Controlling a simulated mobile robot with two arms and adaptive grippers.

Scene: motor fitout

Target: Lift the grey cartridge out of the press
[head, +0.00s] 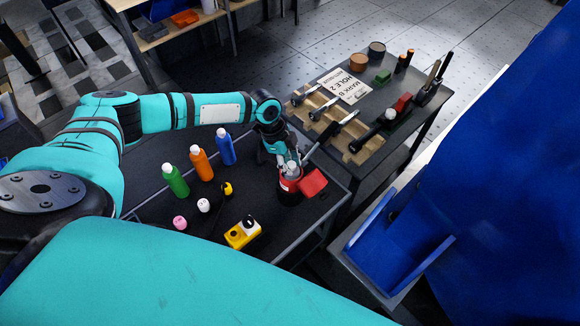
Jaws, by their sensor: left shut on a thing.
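The press (289,192) is a dark round body with a red upper part, standing near the right end of the dark table. A red block (313,183) sits at its right side. The grey cartridge (292,168) shows as a small pale piece at the top of the press. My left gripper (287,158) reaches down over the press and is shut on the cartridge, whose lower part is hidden. I cannot tell how deep it sits in the press. My right gripper is not in view.
Green (175,180), orange (202,164) and blue (226,147) bottles stand left of the press. A yellow box (242,233) and several small items lie in front. A side table holds a wooden tool rack (362,153) and a sign (342,86). A blue bin (385,255) is at right.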

